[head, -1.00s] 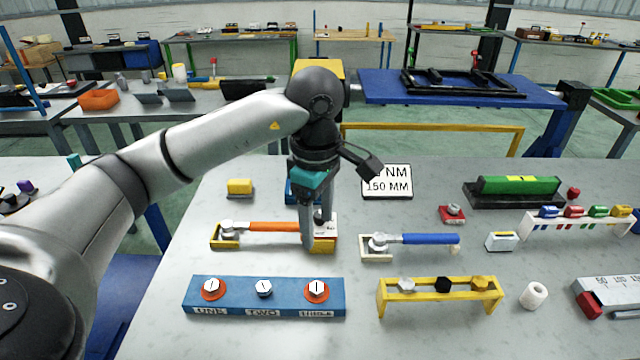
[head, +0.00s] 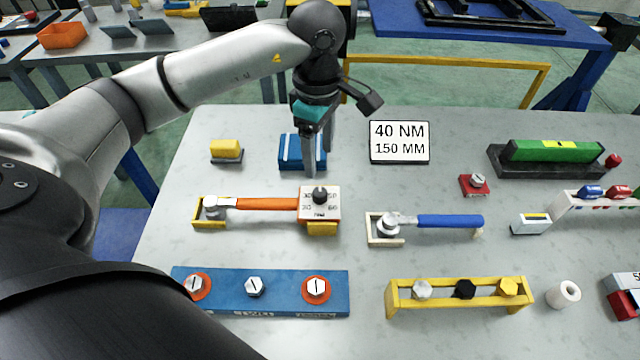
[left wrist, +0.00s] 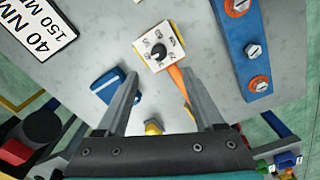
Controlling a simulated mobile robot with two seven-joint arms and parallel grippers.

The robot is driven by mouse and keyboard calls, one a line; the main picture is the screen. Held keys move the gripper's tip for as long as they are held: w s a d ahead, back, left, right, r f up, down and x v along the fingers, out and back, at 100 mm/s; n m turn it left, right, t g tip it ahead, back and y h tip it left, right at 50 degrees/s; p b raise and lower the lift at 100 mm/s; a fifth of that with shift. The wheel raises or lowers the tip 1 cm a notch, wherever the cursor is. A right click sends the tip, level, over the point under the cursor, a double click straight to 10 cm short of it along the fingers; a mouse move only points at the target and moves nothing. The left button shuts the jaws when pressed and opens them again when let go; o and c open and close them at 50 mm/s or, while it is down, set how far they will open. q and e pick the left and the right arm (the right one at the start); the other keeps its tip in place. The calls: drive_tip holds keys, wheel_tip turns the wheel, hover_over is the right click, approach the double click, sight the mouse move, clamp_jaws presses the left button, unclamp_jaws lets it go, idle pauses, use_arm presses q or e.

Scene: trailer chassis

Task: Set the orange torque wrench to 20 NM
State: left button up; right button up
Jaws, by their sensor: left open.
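The orange torque wrench (head: 265,203) lies on the grey table with its head in a yellow holder. At its right end is a white dial box (head: 307,214) with a dark knob (head: 320,194) and small numbers around it. The dial box also shows in the left wrist view (left wrist: 170,60); I cannot tell for sure which number the knob points to. My left gripper (head: 316,172) is open and empty, just behind the dial box and apart from it. In the left wrist view its open fingers (left wrist: 158,82) point toward the box. My right gripper is out of view.
A sign (head: 400,142) reads 40 NM, 150 MM. A blue block (head: 290,152) stands behind the wrench. A blue-handled wrench (head: 450,221) lies to the right. A blue bolt bar (head: 230,305) and a yellow bolt stand (head: 440,298) are in front.

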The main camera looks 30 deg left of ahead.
sight(320, 192)
use_arm(q)
drive_tip(key=f, duration=1.1)
drive_tip(key=shift+w, duration=0.2)
drive_tip(key=shift+a, duration=0.1)
clamp_jaws()
